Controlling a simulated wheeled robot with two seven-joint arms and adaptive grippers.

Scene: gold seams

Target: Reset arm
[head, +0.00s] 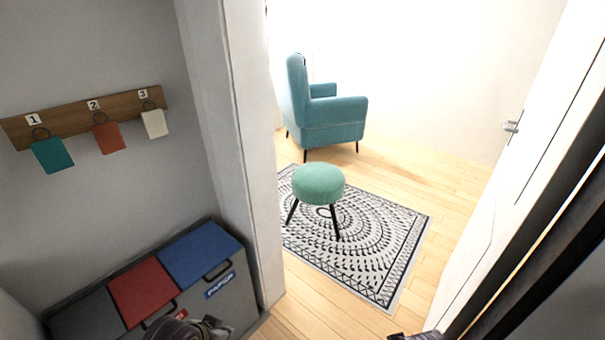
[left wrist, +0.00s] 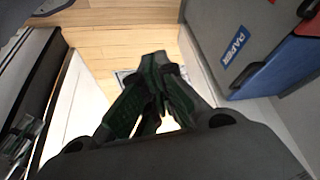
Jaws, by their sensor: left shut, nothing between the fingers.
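My left gripper (head: 212,326) shows at the bottom edge of the head view, in front of the grey bin unit. In the left wrist view my left gripper (left wrist: 154,62) has its dark green fingers together, with nothing held between them. The fingers point over the wooden floor, with the bin unit to their right. A small dark part, perhaps of my right arm, shows at the bottom edge of the head view. My right gripper cannot be made out.
A grey bin unit (head: 225,296) with red (head: 143,290) and blue (head: 200,254) lids stands at lower left. Above it is a wooden rack (head: 70,121) with tags. A doorway opens onto a rug (head: 385,245), green stool (head: 318,183) and teal armchair (head: 335,120). A white door (head: 510,175) stands right.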

